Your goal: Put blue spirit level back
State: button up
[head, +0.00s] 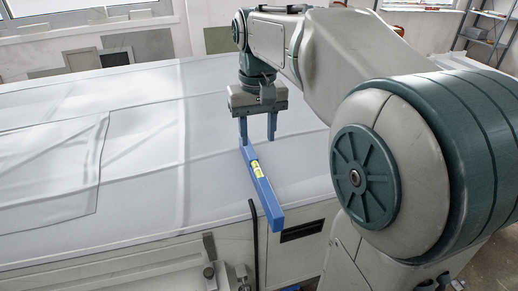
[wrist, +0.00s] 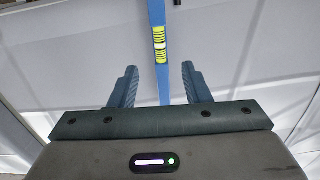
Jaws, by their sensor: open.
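The blue spirit level (head: 264,188) is a long blue bar with a yellow-green vial window. In the head view its near end reaches the front edge of the white-covered table (head: 140,200) and appears to stick out past it. My gripper (head: 258,137) is open and points down at the level's far end. In the wrist view the level (wrist: 160,50) runs lengthwise between the two spread fingers of my gripper (wrist: 159,75), with a gap on each side. I cannot tell the height of the fingertips relative to the level.
A folded sheet (head: 50,175) lies on the table at the left. A dark upright strip (head: 254,240) and a metal clamp-like fitting (head: 210,260) stand at the table's front. Flat panels (head: 122,48) lean behind the table. The tabletop around the gripper looks clear.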

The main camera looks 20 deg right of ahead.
aim_at(280, 218)
jog(key=s+f+t, duration=0.1)
jog(key=s+f, duration=0.3)
jog(key=s+f+t, duration=0.1)
jog(key=s+f, duration=0.3)
jog(key=s, duration=0.1)
jog(key=s+f+t, duration=0.1)
jog(key=s+f, duration=0.3)
jog(key=s, duration=0.1)
jog(key=shift+s+f, duration=0.2)
